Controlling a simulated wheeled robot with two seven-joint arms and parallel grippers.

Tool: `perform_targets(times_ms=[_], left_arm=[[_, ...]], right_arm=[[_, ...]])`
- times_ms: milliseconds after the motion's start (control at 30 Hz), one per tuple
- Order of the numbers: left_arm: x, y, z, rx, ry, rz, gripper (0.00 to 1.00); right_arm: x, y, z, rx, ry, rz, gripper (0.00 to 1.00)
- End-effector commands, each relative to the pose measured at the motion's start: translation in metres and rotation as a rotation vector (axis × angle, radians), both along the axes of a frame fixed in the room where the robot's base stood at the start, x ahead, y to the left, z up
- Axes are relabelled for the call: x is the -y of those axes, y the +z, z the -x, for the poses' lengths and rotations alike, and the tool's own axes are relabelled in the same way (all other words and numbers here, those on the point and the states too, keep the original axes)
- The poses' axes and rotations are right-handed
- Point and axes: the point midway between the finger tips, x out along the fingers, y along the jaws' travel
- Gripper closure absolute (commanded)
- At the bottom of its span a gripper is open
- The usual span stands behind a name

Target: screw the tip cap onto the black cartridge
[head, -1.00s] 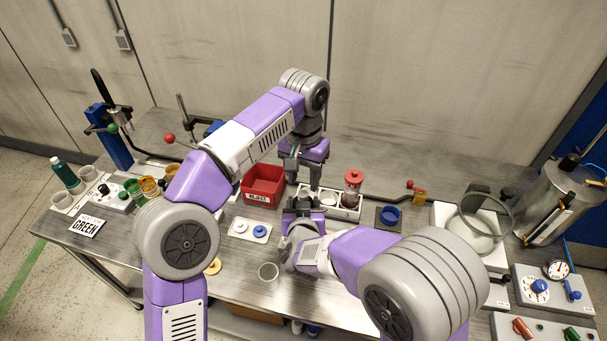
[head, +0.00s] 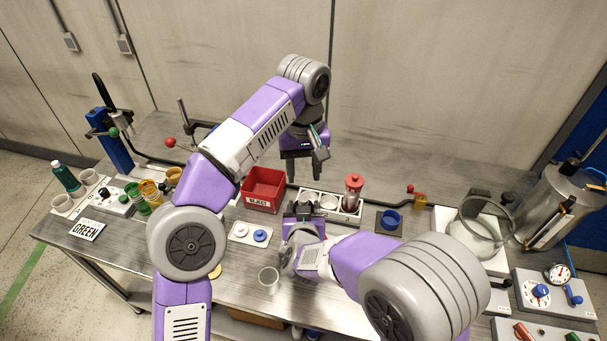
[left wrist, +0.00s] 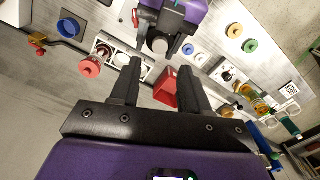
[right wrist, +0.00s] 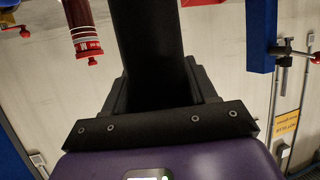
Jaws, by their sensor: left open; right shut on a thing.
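My right gripper (head: 303,212) is shut on the black cartridge, seen as a wide black cylinder (right wrist: 148,45) in the right wrist view. In the left wrist view its round grey end (left wrist: 159,45) shows between the right fingers. I cannot tell whether that end is a tip cap. My left gripper (head: 305,168) is open and empty, raised above and behind the right one; its spread fingers (left wrist: 160,90) also show in the left wrist view. Small round pieces, white (head: 240,228) and blue (head: 260,235), sit on a white tray left of my right gripper.
The red reject bin (head: 262,190) stands just left of both grippers. A white rack (head: 345,212) with a red-capped cartridge (head: 353,190) is close on the right. A clear cup (head: 268,277) stands near the front edge. A blue cup (head: 390,219) is further right.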

Motion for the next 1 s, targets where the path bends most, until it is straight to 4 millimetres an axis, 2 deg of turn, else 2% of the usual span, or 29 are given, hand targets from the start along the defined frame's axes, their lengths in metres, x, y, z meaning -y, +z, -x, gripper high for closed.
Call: perform_targets(times_ms=[167,600,733,1000], left_arm=[[-0.001,-0.014,0.000,-0.002,-0.001,-0.002,0.54],[-0.001,-0.070,0.001,-0.001,-0.001,-0.001,0.54],[0.000,-0.077,0.001,-0.001,-0.001,0.000,0.54],[0.000,-0.078,0.001,0.000,-0.001,0.001,0.54]], right_arm=[[0.000,0.001,0.000,0.002,0.000,-0.001,1.00],[0.000,0.001,0.000,0.002,0.000,-0.001,1.00],[0.000,0.001,0.000,0.002,0.000,-0.001,1.00],[0.000,0.001,0.000,0.002,0.000,-0.001,1.00]])
